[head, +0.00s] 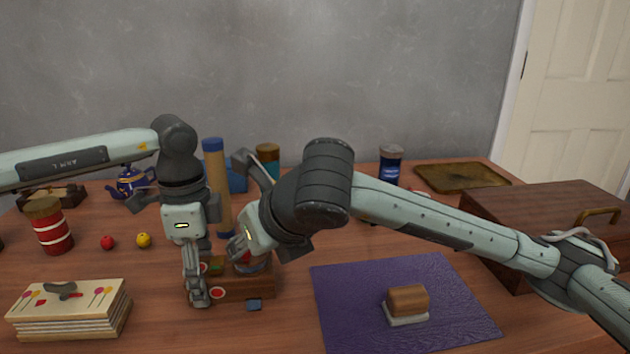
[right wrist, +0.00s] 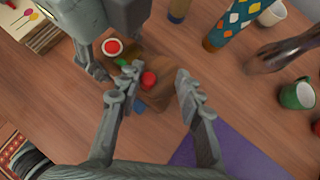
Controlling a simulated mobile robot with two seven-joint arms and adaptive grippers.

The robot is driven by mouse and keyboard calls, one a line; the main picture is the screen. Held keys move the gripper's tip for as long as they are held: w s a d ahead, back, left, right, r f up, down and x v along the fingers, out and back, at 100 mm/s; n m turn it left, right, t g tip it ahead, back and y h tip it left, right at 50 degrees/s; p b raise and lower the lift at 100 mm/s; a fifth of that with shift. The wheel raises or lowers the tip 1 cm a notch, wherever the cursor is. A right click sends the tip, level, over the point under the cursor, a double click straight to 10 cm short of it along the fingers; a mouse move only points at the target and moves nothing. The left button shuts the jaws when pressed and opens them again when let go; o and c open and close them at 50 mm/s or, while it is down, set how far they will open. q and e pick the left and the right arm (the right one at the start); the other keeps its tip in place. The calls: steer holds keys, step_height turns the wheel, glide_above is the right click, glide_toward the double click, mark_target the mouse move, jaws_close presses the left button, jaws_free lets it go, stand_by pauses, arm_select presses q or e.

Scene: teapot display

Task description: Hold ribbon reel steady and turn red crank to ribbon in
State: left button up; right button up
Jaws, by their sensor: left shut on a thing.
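The ribbon reel (head: 257,284) is a small brown wooden block with red round parts, standing on the table left of the purple mat. My left gripper (head: 197,292) points down at its left side and is shut on the reel. The right wrist view shows the red knob of the crank (right wrist: 149,79) on top of the wooden reel (right wrist: 158,97). My right gripper (right wrist: 150,92) is open above the reel, with the red knob between its spread fingers and apart from both. In the head view the right gripper partly hides the reel's top.
A purple mat (head: 345,300) with a brown-topped brush-like block (head: 407,299) lies to the right. Stacked decorated boards (head: 70,310) lie at left. A tall blue-capped cylinder (head: 215,180) stands behind the reel. A wooden chest (head: 540,210) is at far right.

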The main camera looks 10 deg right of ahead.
steer(key=n+g+y, duration=0.1)
steer(key=n, duration=0.1)
steer(key=n+g+y, duration=0.1)
steer(key=n, duration=0.1)
steer(key=w+d+n+g+y, duration=0.1)
steer(key=n, duration=0.1)
steer(key=n+g+y, duration=0.1)
steer(key=n+g, duration=0.1)
steer(key=n, duration=0.1)
steer(key=w+n+g+y, duration=0.1)
steer(key=n+g, duration=0.1)
steer(key=shift+d+n, duration=0.1)
steer(key=shift+n, duration=0.3)
steer(key=shift+d+r+n+g, duration=0.25)
steer(key=shift+r+n+g, duration=0.05)
steer(key=shift+n+g, duration=0.1)
steer(key=v, duration=1.1)
steer(key=shift+s, duration=0.1)
steer(key=r+n+g+h, duration=0.2)
steer(key=n+h, duration=0.2)
steer(key=n, duration=0.6)
glide_above(257, 261)
steer(key=w+r+n+t+h, duration=0.1)
steer(key=n+t+h, duration=0.1)
steer(key=n+h, duration=0.3)
steer(key=f, duration=1)
steer(key=shift+w+d+f, duration=0.1)
steer(key=shift+d+f, duration=0.25)
steer(key=shift+f, duration=0.05)
